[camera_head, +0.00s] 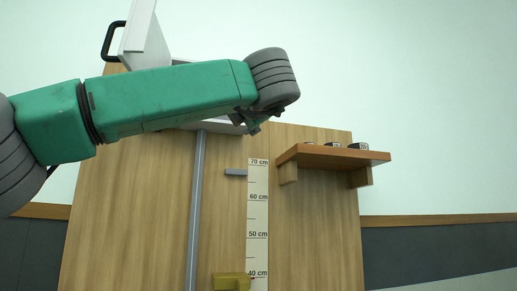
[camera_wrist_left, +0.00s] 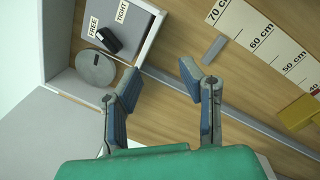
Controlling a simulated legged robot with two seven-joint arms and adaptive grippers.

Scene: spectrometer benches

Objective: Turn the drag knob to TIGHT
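The drag knob, a small black block (camera_wrist_left: 108,40), sits inside an open grey box (camera_wrist_left: 152,35) in the left wrist view, beside the FREE label (camera_wrist_left: 93,27) and the TIGHT label (camera_wrist_left: 122,12). Which label it points to I cannot tell. My left gripper (camera_wrist_left: 158,75) is open and empty, its fingers wide apart. Its left fingertip is near the box edge, to the lower right of the knob and not visibly touching it. In the head view my green left arm hides most of the box and the knob. My right gripper is in neither view.
A round grey disc (camera_wrist_left: 95,68) lies beside the knob. The box's lid (camera_head: 146,42) stands open. Below are a vertical grey rail (camera_head: 197,215), a centimetre scale (camera_head: 258,210) and a yellow block (camera_head: 231,281). A wooden shelf (camera_head: 335,155) with small items projects at right.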

